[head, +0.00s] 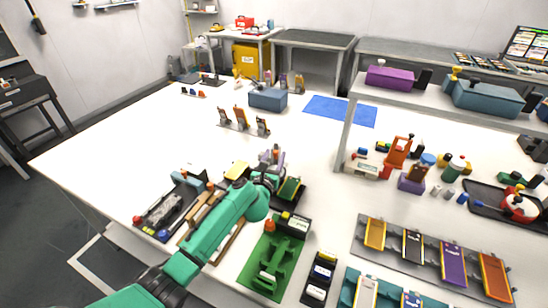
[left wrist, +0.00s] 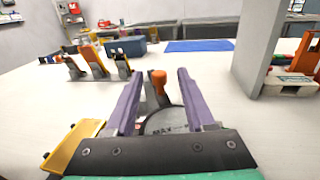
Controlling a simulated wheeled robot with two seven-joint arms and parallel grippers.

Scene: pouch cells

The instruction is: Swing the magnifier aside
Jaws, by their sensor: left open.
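My left gripper (head: 275,158) reaches over the middle of the white table in the head view. In the left wrist view its two purple fingers (left wrist: 155,88) are spread apart, with nothing clamped between them. Between and just beyond them is what looks like the magnifier: a round, dark-rimmed disc (left wrist: 168,121) with "MAX" lettering showing on or through it. An upright orange-topped knob (left wrist: 159,78) stands at its far side, between the fingertips in the picture. I cannot tell whether a finger touches it. In the head view my arm and gripper mostly hide the magnifier. My right gripper is not in view.
A green tray (head: 258,270) and a black tray (head: 160,212) lie near my arm. A shelf post (head: 350,130) stands to the right. Orange-and-grey stands (head: 241,118), a blue-grey box (head: 268,99) and a blue mat (head: 341,110) are farther back. The table's left part is clear.

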